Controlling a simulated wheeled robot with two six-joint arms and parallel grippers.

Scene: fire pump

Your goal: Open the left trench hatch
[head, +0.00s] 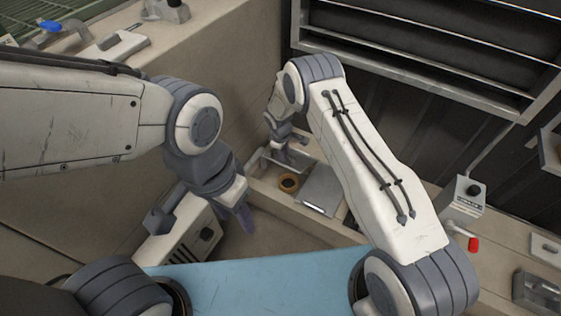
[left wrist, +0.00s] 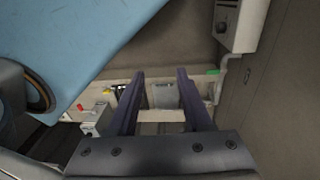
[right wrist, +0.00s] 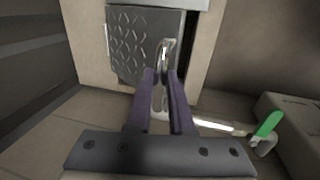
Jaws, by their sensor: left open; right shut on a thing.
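A grey hatch plate with a raised tread pattern (right wrist: 128,42) fills the upper part of the right wrist view. My right gripper (right wrist: 160,82) is shut on its metal handle (right wrist: 165,48). In the head view, the right gripper (head: 281,146) is over the trench's far end, partly hidden by its own arm. A flat grey plate (head: 322,190) covers the trench to the right of an open part.
A blue surface (head: 265,280) lies in front. A box with a red-handled lever (head: 466,205) stands right of the trench. A green lever (right wrist: 268,124) is right of my right gripper. A pale wall box (head: 190,235) is beside my left gripper.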

